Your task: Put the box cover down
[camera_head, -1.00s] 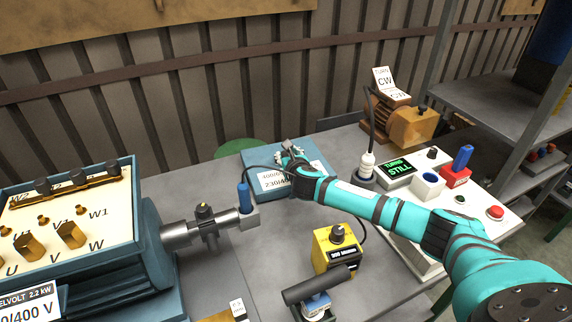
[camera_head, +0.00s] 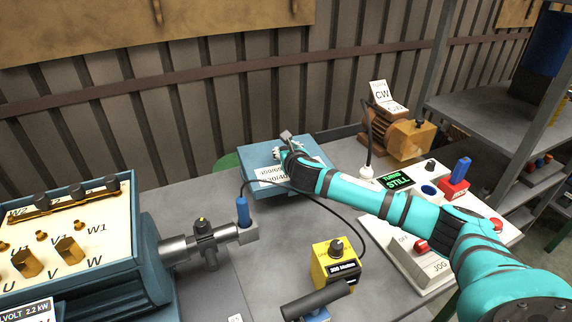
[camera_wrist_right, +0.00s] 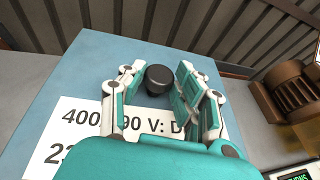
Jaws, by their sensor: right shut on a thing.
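The box cover (camera_head: 311,148) is a flat blue plate with a white voltage label and a black knob. It is at the back of the grey table in the head view. In the right wrist view the cover (camera_wrist_right: 85,68) fills the middle, under my gripper. My right gripper (camera_head: 287,153) is shut on the black knob (camera_wrist_right: 157,79), with a finger on each side in the wrist view (camera_wrist_right: 163,88). Part of the label is hidden by the gripper. I cannot tell whether the cover touches the table. My left gripper is not in view.
The blue motor (camera_head: 140,220) with its open terminal box stands at the left. A control panel (camera_head: 402,250) is under my right arm, with a brown motor (camera_head: 400,137) behind. A black cable crosses before the cover.

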